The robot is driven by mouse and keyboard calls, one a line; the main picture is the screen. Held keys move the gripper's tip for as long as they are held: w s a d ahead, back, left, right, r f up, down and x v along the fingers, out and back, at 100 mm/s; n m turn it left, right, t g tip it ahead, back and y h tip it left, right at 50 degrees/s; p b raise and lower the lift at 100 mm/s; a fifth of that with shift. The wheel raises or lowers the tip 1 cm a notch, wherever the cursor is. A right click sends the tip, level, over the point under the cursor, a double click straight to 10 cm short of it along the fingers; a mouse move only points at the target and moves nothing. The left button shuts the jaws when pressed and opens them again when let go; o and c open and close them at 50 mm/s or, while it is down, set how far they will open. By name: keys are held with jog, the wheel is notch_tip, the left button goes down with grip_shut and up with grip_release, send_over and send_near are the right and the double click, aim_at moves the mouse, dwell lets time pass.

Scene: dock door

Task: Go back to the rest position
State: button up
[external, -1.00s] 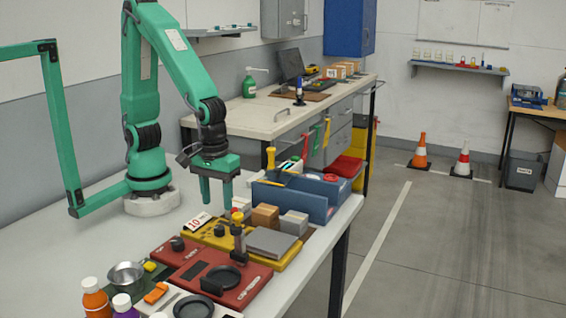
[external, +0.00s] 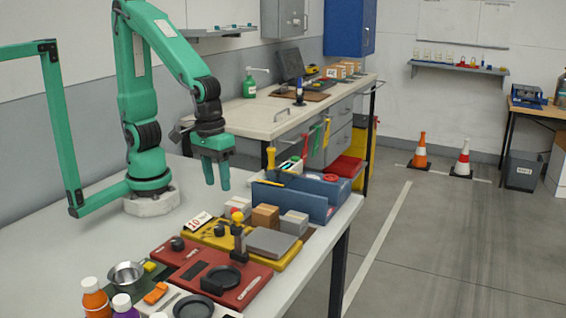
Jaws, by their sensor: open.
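My green gripper (external: 217,186) hangs above the white table (external: 95,236), pointing down. Its two fingers are apart with nothing between them. It is left of the blue bin (external: 308,204) and behind the yellow tray (external: 213,237), clear of both. My arm rises from its round base and bends over at the top.
On the table stand a red board (external: 229,288), cardboard and grey boxes (external: 265,216), a metal bowl (external: 126,274) and an orange bottle (external: 95,300). A workbench (external: 275,113) is behind. The table's left part is clear. A green frame (external: 60,130) stands at the left.

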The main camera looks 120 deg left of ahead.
jog(key=s+a+r+m+t, duration=0.2)
jog(key=s+r+m, duration=0.1)
jog(key=r+m, duration=0.2)
jog(key=s+a+r+m+t, duration=0.2)
jog(key=s+a+r+m, duration=0.1)
jog(key=m, duration=0.6)
jog(key=shift+s+a+r+m+t, duration=0.15)
jog(key=shift+s+r+m+t, duration=0.25)
jog(key=shift+r, duration=0.8)
